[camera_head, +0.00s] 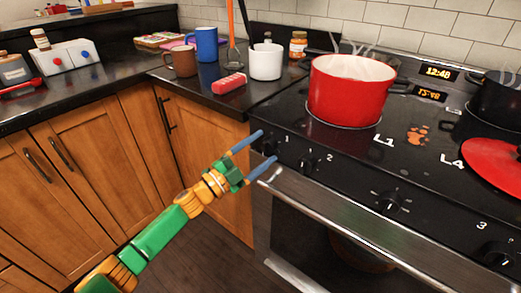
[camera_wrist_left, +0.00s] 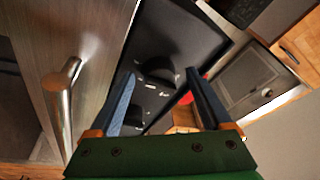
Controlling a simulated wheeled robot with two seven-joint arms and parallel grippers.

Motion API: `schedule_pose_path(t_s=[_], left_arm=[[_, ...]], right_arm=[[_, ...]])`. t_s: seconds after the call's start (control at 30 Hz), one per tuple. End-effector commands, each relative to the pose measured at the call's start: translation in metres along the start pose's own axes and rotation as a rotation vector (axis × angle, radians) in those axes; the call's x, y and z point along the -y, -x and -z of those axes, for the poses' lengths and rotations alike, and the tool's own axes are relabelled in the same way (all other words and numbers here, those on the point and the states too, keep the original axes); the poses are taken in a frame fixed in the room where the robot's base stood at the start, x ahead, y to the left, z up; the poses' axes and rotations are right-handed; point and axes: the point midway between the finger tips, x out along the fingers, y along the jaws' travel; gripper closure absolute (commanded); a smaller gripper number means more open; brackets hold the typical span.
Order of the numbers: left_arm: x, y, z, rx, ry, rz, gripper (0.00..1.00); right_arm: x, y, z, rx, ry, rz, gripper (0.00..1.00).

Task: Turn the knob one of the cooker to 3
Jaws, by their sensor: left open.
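The cooker's black front panel (camera_head: 345,182) carries a row of knobs. Knob one (camera_head: 269,147), beside the label 1, is at the panel's left end and partly hidden by my left gripper. My left gripper (camera_head: 266,147) is open, with its two blue fingers on either side of this knob in the picture. In the left wrist view a dark knob (camera_wrist_left: 158,68) shows between the spread fingertips (camera_wrist_left: 160,74); I cannot tell whether they touch it. The knob's setting cannot be read. My right gripper is in neither view.
Knob two (camera_head: 308,162) is close on the right, with more knobs (camera_head: 390,203) further along. The oven handle (camera_head: 340,228) runs below the panel. A red pot (camera_head: 347,95) stands on the cooktop. Mugs and a red block (camera_head: 229,83) are on the counter.

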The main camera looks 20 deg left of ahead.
Motion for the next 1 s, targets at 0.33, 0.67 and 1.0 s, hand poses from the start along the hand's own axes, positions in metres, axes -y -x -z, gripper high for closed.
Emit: schedule_pose_path(t_s=[0.33,0.67,1.0], left_arm=[[-0.002,0.056,-0.001,0.002,0.001,-0.003,0.17],[0.0,0.07,0.0,-0.001,0.0,0.001,0.17],[-0.02,0.079,-0.028,0.101,0.066,-0.006,0.17]], right_arm=[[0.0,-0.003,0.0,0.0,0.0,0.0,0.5],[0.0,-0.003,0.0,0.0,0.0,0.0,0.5],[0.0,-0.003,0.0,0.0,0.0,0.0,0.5]])
